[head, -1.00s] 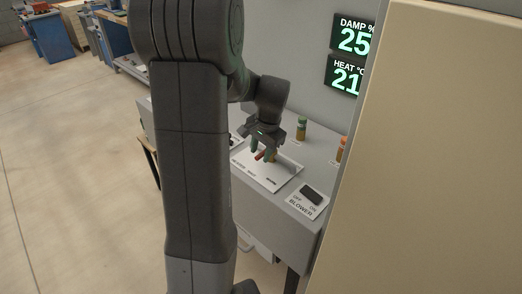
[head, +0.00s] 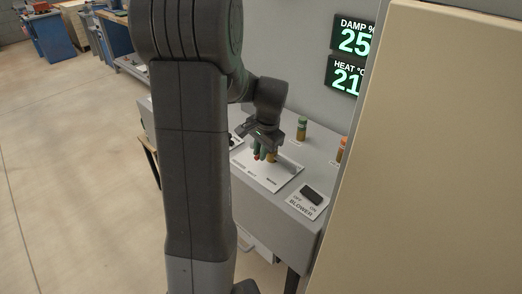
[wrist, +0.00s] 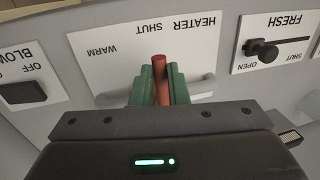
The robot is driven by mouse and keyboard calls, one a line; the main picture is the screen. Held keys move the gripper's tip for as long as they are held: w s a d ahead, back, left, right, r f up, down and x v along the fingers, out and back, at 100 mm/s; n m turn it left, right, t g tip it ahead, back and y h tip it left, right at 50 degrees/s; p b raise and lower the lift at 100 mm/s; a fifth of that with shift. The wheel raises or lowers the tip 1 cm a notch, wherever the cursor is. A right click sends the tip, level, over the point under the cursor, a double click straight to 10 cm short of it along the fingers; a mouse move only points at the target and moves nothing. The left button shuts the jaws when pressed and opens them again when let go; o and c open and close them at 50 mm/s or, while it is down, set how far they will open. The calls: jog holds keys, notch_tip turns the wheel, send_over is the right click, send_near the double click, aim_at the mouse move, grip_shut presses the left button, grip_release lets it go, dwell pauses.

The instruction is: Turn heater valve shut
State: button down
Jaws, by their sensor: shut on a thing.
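The heater valve's red handle (wrist: 160,78) stands up between my green fingertips over a white plate (wrist: 105,75) in the wrist view. The plate reads HEATER, SHUT and WARM, upside down in this view. The handle's tip lies just below the word SHUT. My gripper (wrist: 160,88) is shut on the handle, one finger on each side. The handle's lower part and pivot are hidden by my fingers and gripper body.
A blower switch (head: 312,195) sits right of the plate in the head view. A FRESH slider (wrist: 265,50) with a black knob shows in the wrist view. A green bottle (head: 301,130) stands behind. Wall displays (head: 345,75) read damp 25, heat 21. A beige panel (head: 440,150) fills the right.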

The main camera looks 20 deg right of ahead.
jog(key=c, duration=1.4)
grip_release()
notch_tip(320, 180, up, 14)
jog(key=s+d, duration=0.1)
jog(key=s, duration=0.1)
jog(key=shift+s+f, duration=0.2)
jog(key=shift+s, duration=0.05)
